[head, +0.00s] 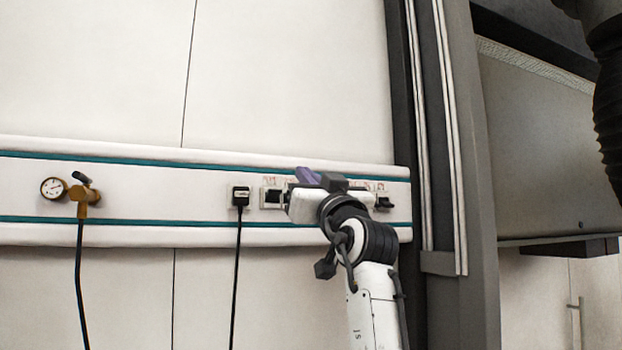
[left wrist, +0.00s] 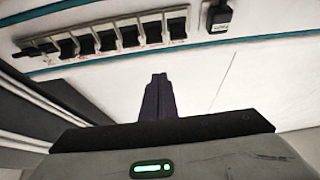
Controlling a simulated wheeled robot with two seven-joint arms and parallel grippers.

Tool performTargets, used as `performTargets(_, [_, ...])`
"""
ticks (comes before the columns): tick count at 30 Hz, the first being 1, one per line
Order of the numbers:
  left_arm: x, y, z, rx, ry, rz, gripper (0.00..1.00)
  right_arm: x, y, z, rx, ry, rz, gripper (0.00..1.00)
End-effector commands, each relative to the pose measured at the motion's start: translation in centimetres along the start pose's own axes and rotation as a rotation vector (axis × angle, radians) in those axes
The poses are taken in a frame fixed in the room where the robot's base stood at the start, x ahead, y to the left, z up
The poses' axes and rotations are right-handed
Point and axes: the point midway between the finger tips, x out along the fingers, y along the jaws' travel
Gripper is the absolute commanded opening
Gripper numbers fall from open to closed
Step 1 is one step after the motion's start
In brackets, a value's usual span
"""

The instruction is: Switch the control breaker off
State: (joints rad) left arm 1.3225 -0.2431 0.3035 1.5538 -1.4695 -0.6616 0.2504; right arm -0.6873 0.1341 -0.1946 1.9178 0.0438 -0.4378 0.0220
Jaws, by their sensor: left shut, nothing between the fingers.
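A row of black breakers in pale frames (left wrist: 107,40) runs along the wall rail in the left wrist view, with small red labels too small to read. I cannot tell which one is the control breaker. In the head view my arm hides most of the row; the breaker at its left end (head: 272,196) shows. My left gripper (head: 307,176) is in front of the row. Its dark purple fingers (left wrist: 158,90) are shut and empty, and appear apart from the breakers in the left wrist view. My right gripper is not in view.
A black plug with a cable (head: 240,196) sits on the rail left of the row. A gauge (head: 54,188) and brass valve (head: 84,194) with a hose are further left. A dark post (head: 460,200) stands at right; a ribbed black hose (head: 607,85) hangs top right.

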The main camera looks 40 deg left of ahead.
Motion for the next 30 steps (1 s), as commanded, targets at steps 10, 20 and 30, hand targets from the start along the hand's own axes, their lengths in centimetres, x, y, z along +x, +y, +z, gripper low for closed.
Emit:
performTargets(10, [4.4,0.1,1.9,0.001,-0.003,0.003,0.0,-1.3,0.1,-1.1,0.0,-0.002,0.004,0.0])
performTargets(20, [3.6,0.0,3.8,-0.001,0.0,0.001,0.0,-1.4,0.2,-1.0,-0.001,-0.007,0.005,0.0])
performTargets(30, [3.6,-0.1,3.9,0.0,0.003,-0.001,0.0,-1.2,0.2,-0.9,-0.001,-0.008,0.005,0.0])
